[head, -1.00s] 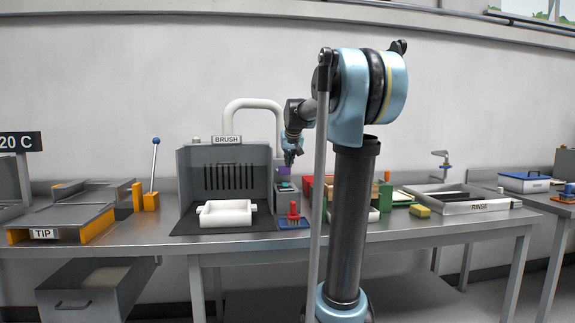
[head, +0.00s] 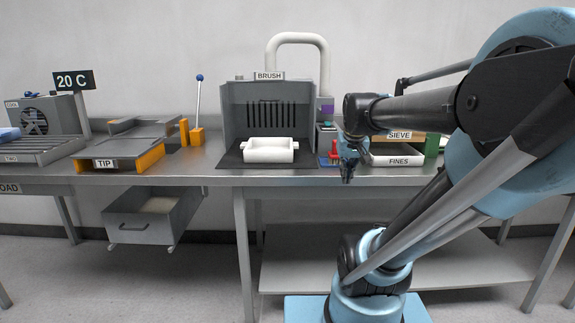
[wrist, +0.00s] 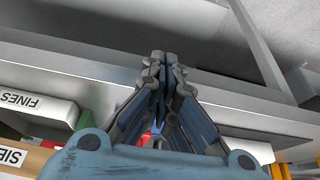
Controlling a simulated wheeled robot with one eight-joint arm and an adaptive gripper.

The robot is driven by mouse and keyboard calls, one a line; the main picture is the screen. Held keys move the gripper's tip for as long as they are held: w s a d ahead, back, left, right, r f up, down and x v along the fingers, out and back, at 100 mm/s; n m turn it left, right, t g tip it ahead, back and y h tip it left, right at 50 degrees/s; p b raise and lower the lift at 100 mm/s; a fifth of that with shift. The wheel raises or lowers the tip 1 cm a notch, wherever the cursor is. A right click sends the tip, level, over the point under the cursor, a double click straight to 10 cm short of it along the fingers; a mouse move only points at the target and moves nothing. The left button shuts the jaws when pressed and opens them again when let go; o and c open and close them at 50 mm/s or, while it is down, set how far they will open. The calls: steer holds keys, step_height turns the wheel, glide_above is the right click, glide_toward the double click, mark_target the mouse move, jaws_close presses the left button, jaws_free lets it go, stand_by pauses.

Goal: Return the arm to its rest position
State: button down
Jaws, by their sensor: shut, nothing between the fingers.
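My gripper (head: 347,172) hangs pointing down just in front of the bench's front edge, near the red-handled tool on its blue base. In the wrist view my gripper (wrist: 161,62) has its fingertips together with nothing between them. My arm is bent and fills the right side of the head view, covering part of the bench there.
The steel bench (head: 215,172) carries the BRUSH booth (head: 232,110) with a white tray (head: 268,156), the TIP station (head: 150,158), a lever (head: 198,105), and the FINES tray (head: 398,161). A red-handled tool (head: 334,150) stands near my gripper. An open drawer (head: 150,228) hangs below. Floor at left is clear.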

steer(key=s+f+g, duration=0.2)
steer(key=s+f, duration=1.1)
steer(key=s, duration=0.1)
steer(key=shift+s+f, duration=0.3)
steer(key=shift+s, duration=0.05)
steer(key=shift+w+f, duration=0.2)
steer(key=shift+w, duration=0.3)
